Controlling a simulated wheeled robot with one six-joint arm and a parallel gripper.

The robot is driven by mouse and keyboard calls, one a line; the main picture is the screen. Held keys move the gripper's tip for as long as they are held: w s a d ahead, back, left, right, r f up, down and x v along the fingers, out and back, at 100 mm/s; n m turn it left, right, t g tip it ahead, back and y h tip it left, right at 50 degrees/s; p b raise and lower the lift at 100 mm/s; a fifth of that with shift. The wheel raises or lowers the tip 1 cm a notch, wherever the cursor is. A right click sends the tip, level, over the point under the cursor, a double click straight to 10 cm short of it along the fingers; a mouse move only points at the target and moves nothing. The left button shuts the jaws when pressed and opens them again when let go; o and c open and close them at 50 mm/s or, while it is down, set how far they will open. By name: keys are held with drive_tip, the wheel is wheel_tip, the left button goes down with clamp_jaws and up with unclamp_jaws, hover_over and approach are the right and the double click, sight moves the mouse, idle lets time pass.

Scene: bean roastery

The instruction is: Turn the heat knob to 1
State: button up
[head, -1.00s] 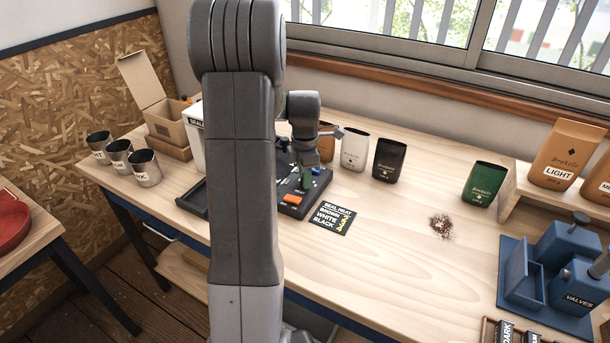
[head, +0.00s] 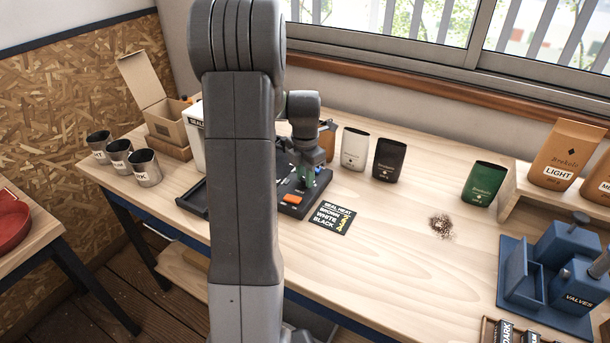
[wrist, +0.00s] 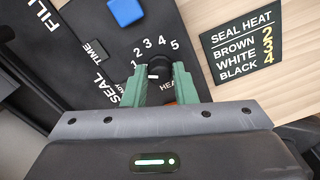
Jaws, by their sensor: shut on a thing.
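The heat knob (wrist: 158,67) is a dark round knob with a white mark, on the black sealer panel (wrist: 95,25). The numbers 1 to 5 run in an arc around its far side. The white mark shows on the knob's left part, pointing roughly toward the side of the 1; its exact setting is hard to read. My gripper (wrist: 158,75) has its two green fingers on either side of the knob and is shut on it. In the head view my gripper (head: 306,178) is down at the panel and hides the knob.
A blue square button (wrist: 125,11) is on the panel. An orange switch (head: 294,198) sits near the panel's front. The seal heat card (head: 331,220) lies beside it, listing brown 2, white 3, black 4. White (head: 354,150) and black (head: 389,160) bags stand behind right.

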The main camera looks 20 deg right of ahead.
drive_tip(key=o, duration=1)
drive_tip(key=shift+r, duration=0.1)
wheel_tip(320, 180, up, 14)
drive_tip(key=shift+f, duration=0.15)
drive_tip(key=shift+f, duration=0.15)
wheel_tip(320, 180, down, 14)
drive_tip(key=shift+r, duration=0.15)
idle(0.5)
